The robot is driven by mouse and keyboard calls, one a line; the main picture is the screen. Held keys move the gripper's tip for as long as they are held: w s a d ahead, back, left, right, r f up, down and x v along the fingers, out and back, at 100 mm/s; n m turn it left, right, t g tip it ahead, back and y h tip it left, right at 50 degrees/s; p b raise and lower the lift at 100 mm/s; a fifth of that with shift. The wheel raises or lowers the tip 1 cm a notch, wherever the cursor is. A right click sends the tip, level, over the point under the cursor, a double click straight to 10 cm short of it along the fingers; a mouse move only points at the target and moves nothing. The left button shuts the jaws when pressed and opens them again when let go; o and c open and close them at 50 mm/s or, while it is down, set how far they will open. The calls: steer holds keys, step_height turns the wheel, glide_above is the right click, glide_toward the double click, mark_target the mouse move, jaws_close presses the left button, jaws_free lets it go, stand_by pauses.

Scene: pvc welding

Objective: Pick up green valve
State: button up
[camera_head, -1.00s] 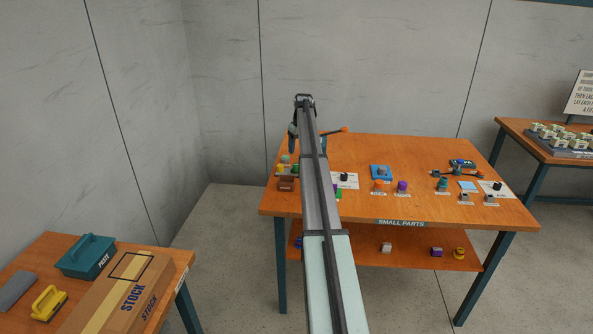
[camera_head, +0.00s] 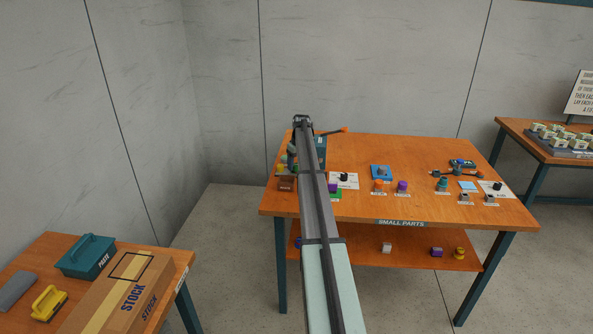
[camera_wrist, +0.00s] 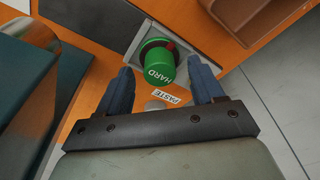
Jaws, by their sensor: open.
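In the wrist view a green cylinder (camera_wrist: 157,66) marked HARD, with a small red piece at its upper right, stands in a grey tray (camera_wrist: 203,41). I cannot tell for sure that it is the green valve. My gripper (camera_wrist: 159,75) is open, with one blue finger on each side of the cylinder and clear gaps, and holds nothing. A small green piece (camera_head: 335,190) shows just right of the arm on the small parts table (camera_head: 350,212).
A large teal object (camera_wrist: 45,75) stands close on the left in the wrist view. A brown holder (camera_wrist: 250,12) is at the upper right, near the table edge. Orange (camera_head: 379,186) and purple (camera_head: 402,187) parts stand further right on the table.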

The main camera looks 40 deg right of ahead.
steer(key=c, duration=1.1)
steer(key=shift+r, duration=0.1)
steer(key=shift+c, duration=0.2)
